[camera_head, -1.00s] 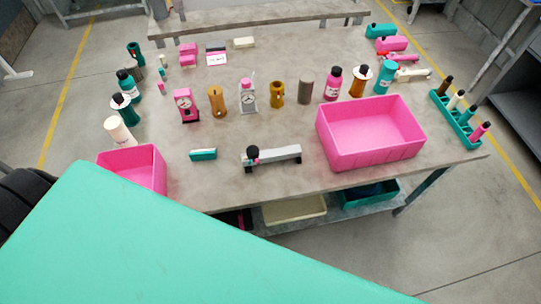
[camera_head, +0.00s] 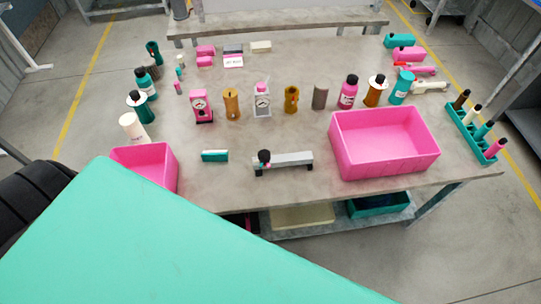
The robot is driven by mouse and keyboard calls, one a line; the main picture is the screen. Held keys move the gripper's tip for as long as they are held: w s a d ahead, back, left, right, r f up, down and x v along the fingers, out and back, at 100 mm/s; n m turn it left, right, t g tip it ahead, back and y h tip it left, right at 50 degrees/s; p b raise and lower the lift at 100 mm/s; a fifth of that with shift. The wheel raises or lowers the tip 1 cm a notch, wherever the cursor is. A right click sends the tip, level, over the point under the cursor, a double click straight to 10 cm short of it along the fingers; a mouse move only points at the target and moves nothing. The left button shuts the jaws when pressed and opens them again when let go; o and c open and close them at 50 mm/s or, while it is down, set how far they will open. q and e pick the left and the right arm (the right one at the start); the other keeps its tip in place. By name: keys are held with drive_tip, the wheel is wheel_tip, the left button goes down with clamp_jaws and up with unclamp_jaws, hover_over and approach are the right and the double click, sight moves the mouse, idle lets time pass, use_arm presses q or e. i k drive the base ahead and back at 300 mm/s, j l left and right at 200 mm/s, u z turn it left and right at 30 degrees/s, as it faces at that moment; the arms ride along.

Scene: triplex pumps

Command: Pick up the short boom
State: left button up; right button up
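I cannot tell for sure which part is the short boom. A grey bar (camera_head: 290,159) with a black knob at its left end lies near the table's front edge. At the back right lie a slim pink part (camera_head: 418,70) and a cream part (camera_head: 432,87), close together; their shapes are too small to make out fully. Neither of my grippers is in view.
The grey table (camera_head: 235,190) has a pink bin (camera_head: 384,160) at front right and a smaller pink bin (camera_head: 160,165) at front left. Bottles and gauges stand in a row between. A teal rack (camera_head: 472,130) holds several cylinders. A large teal surface (camera_head: 150,245) covers the foreground.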

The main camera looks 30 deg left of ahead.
sight(299, 158)
drive_tip(key=i+l+u, duration=0.1)
drive_tip(key=u, duration=0.3)
drive_tip(key=i+l+u, duration=0.2)
drive_tip(key=u, duration=0.15)
drive_tip(key=i+l+u, duration=0.1)
drive_tip(key=u, duration=0.3)
drive_tip(key=l, duration=0.1)
